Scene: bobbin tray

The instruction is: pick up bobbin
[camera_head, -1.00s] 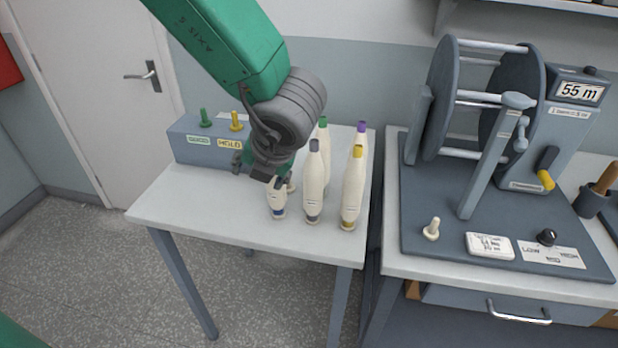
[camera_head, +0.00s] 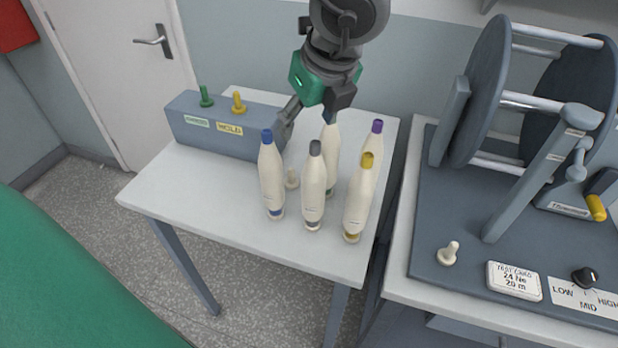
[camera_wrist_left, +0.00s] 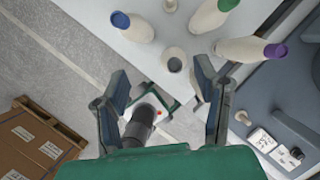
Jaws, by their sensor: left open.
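Several cream bobbins stand upright on the white table (camera_head: 220,215): a blue-tipped one (camera_head: 271,178), a grey-tipped one (camera_head: 313,188), a yellow-tipped one (camera_head: 358,200), a purple-tipped one (camera_head: 376,138) and another (camera_head: 331,150) behind, its top hidden by the gripper. My left gripper (camera_head: 308,122) is open and empty above the back of the group. In the wrist view its spread fingers (camera_wrist_left: 160,80) have the grey-tipped bobbin (camera_wrist_left: 174,58) just beyond them. The blue-tipped (camera_wrist_left: 132,26), green-tipped (camera_wrist_left: 212,15) and purple-tipped (camera_wrist_left: 250,48) bobbins lie around it. The right gripper is not visible.
A blue-grey block (camera_head: 225,145) with a green and a yellow peg stands at the table's back left. A reel machine (camera_head: 480,95) fills the right-hand bench. The table's front left is clear.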

